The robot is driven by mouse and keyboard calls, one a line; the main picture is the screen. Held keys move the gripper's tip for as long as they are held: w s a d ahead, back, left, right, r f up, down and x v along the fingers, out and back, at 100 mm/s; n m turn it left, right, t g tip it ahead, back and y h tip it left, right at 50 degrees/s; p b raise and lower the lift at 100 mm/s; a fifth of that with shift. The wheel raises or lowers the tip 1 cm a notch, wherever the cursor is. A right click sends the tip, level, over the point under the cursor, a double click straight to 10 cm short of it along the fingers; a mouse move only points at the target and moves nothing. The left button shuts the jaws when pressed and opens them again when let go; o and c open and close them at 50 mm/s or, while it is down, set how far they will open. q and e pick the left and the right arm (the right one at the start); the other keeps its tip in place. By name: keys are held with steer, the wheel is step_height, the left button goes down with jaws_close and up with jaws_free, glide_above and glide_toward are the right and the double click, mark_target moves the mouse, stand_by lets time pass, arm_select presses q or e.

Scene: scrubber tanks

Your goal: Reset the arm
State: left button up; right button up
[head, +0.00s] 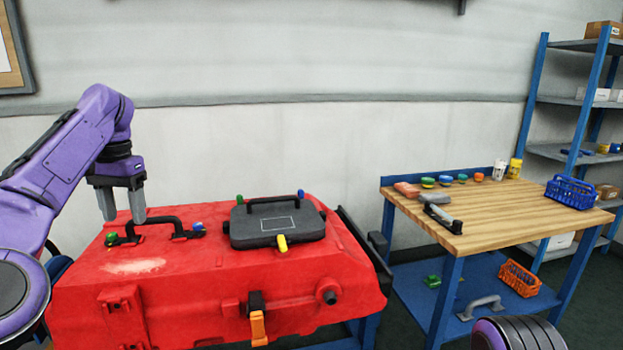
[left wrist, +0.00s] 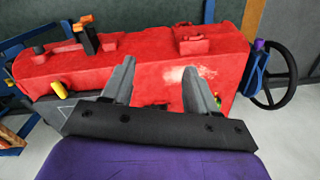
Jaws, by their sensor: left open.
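My left arm comes in from the left in the head view, purple with a dark wrist. Its left gripper (head: 122,205) points down above the left end of the red scrubber tank (head: 210,280), by a black handle (head: 155,228). The fingers are apart with nothing between them. In the left wrist view the two grey fingers of the left gripper (left wrist: 160,85) stand apart over the red tank (left wrist: 145,60). Whether they touch the handle is hard to tell. My right gripper is not seen.
A dark grey lid (head: 277,222) with coloured knobs sits on the tank. A wooden-topped workbench (head: 500,215) on the right holds several small items and a blue basket (head: 570,192). An orange basket (head: 519,279) is on its lower shelf. A black handwheel (left wrist: 278,75) stands beside the tank.

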arm_select(q)
step_height(320, 180, down, 26)
steer(key=w+d+m+t+y, duration=0.15)
steer(key=m+y, duration=0.55)
steer(key=m, duration=0.7)
steer(key=w+a+m+t+y, duration=0.1)
steer(key=m+t+y, duration=0.1)
steer(key=m+y, duration=0.9)
steer(key=s+d+f+m+t+h, duration=0.2)
steer(key=s+f+m+t+h, duration=0.1)
steer(key=f+m, duration=0.5)
steer(key=s+d+f+m+t+h, duration=0.25)
steer(key=f+m+h, duration=0.2)
steer(key=m, duration=0.65)
steer(key=s+d+f+m+h, duration=0.1)
steer(key=s+f+m+h, duration=0.3)
steer(key=s+f+m, duration=0.7)
steer(key=s+f+m+g+h, duration=0.1)
steer(key=s+m, duration=0.4)
steer(key=s, duration=0.7)
steer(key=s+d+f+m+g+h+p, duration=0.1)
steer(key=s+m+g, duration=0.3)
steer(key=s, duration=0.8)
steer(key=shift+f+m+g+h, duration=0.3)
steer(key=shift+f+m+h, duration=0.1)
steer(key=shift+h, duration=0.45)
